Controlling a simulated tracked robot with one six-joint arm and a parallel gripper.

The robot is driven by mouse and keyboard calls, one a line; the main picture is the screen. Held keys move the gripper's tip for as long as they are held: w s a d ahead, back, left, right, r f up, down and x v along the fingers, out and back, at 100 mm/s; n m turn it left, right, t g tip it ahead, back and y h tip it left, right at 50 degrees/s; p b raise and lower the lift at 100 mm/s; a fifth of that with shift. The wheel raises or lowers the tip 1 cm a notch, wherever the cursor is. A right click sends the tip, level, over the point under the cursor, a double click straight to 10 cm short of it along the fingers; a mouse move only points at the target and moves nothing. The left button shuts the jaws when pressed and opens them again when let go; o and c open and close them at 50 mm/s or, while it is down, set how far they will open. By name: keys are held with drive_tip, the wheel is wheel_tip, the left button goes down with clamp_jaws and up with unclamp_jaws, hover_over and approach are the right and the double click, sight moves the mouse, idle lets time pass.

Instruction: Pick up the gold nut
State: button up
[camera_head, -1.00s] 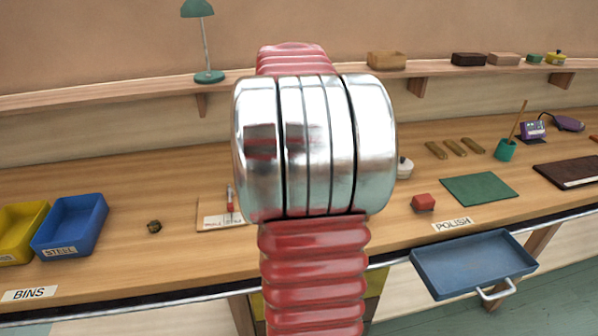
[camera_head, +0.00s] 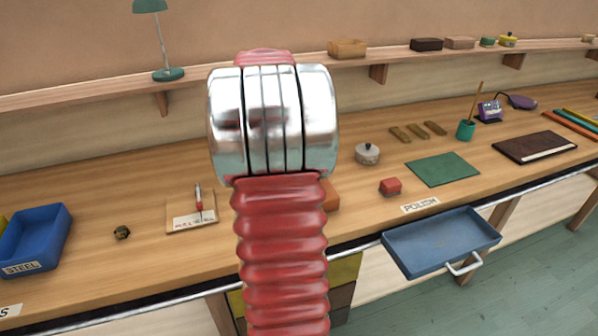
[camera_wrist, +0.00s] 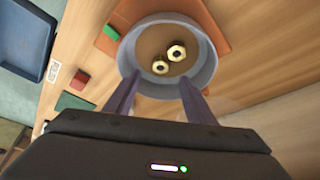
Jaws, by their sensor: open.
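Two small nuts with dark holes lie in a round grey-lilac bowl (camera_wrist: 203,60) in the wrist view. I cannot tell if the fingers touch the rim. In the head view, my arm hides the gripper and the bowl. A small dark brassy nut-like piece (camera_head: 122,232) lies on the bench at left.
The bowl stands on an orange mat (camera_wrist: 219,28), with a small green block (camera_wrist: 111,32) beside it. In the head view, a red block (camera_head: 390,187), a lidded pot (camera_head: 367,154) and a green mat (camera_head: 443,169) lie right of my arm. A blue drawer (camera_head: 440,240) sticks out in front.

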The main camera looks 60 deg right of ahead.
drive_tip(key=shift+x, duration=1.75)
drive_tip(key=shift+f, duration=0.1)
drive_tip(key=shift+d+x, duration=0.2)
drive_tip(key=shift+x, duration=2.3)
drive_tip(key=shift+c, duration=0.6)
drive_tip(key=c, duration=1.1)
drive_tip(key=shift+r, duration=0.25)
wheel_tip(320, 180, up, 10)
drive_tip(key=shift+f, duration=0.15)
